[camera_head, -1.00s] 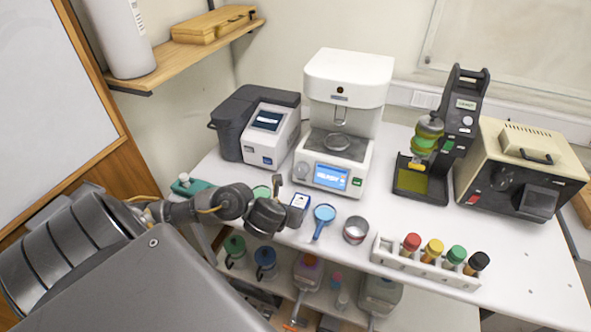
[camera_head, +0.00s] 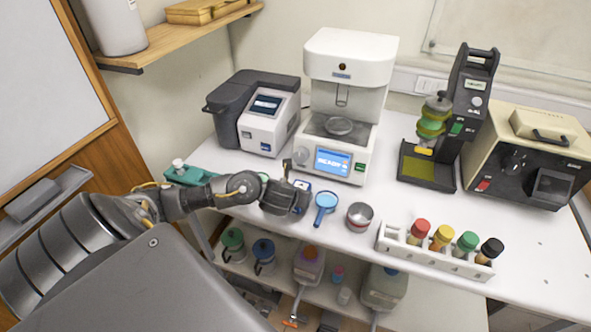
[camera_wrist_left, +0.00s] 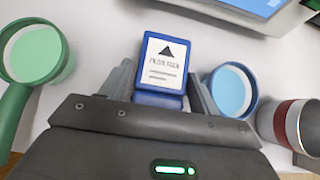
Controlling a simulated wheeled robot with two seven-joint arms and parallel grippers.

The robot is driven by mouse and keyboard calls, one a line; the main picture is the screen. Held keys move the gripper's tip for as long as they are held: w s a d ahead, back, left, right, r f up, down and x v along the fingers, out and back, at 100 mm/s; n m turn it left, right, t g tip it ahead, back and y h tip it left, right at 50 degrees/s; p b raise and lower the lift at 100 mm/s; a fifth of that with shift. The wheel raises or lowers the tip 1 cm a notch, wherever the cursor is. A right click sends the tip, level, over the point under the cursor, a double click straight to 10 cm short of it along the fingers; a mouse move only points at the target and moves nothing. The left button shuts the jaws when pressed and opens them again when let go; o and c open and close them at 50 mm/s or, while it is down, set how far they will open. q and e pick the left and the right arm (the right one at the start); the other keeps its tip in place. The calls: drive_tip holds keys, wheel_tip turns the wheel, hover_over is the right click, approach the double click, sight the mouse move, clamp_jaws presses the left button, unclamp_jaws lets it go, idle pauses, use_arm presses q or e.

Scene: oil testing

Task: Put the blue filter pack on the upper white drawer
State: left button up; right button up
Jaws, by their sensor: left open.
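The blue filter pack (camera_wrist_left: 160,65) has a white label with a black triangle and lies on the white worktop. In the head view the pack (camera_head: 302,184) is at the front edge, partly hidden by my left gripper (camera_head: 294,180). In the left wrist view my open left gripper (camera_wrist_left: 160,92) has one finger on each side of the pack's near end; whether the fingers touch it is unclear. I cannot make out a white drawer in these frames. My right gripper is not in view.
A green-handled round tool (camera_wrist_left: 36,52) lies left of the pack, a blue one (camera_head: 325,200) right of it. A metal cup (camera_head: 360,216) and a rack of capped bottles (camera_head: 435,258) stand farther right. The white READY machine (camera_head: 345,110) stands behind. A shelf below holds several containers.

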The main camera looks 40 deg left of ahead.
use_arm(q)
drive_tip(key=c, duration=0.9)
